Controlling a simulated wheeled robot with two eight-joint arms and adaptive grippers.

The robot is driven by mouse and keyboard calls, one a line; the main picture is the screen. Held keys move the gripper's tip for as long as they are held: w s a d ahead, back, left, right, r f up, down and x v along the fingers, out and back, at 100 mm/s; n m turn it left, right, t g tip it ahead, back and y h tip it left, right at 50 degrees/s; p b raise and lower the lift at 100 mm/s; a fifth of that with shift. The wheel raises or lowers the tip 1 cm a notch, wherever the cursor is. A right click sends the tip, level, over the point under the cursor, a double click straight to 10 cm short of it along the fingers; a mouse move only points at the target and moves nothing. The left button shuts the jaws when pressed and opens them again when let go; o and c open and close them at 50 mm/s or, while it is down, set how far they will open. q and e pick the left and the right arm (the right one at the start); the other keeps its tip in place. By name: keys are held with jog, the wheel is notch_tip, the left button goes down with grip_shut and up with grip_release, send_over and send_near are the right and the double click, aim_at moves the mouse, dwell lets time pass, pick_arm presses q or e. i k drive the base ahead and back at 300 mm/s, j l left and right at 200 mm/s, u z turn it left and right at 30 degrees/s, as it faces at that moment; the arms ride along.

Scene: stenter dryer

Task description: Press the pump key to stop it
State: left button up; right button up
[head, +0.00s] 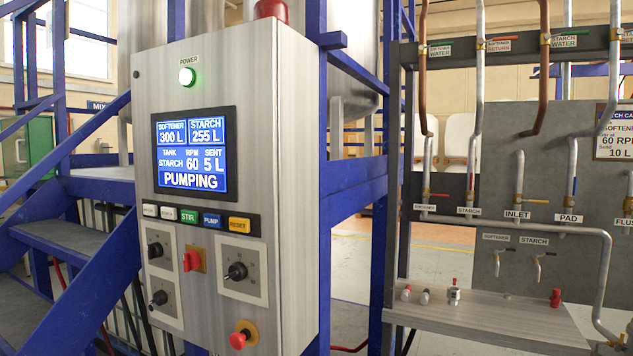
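The pump key (212,220) is a blue key marked PUMP on the front of the grey control cabinet (290,180). It sits in a row between the green STIR key (189,216) and the yellow RESET key (239,224). The screen (190,155) above reads softener 300 L, starch 255 L, tank starch, RPM 60, sent 5 L and PUMPING. The green power lamp (187,76) is lit. Neither of my grippers shows in the head view, and nothing covers the pump key.
Below the keys are a red switch (191,261), black knobs (236,271) and a red stop button (243,335) that sticks out. Blue stairs (75,265) stand at the left. Pipes and a metal shelf (480,315) stand at the right.

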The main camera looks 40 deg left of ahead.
aim_at(212, 220)
jog(key=u, duration=0.5)
jog(key=j+u, duration=0.15)
jog(key=u, duration=0.85)
jog(key=j+u, duration=0.15)
jog(key=u, duration=0.35)
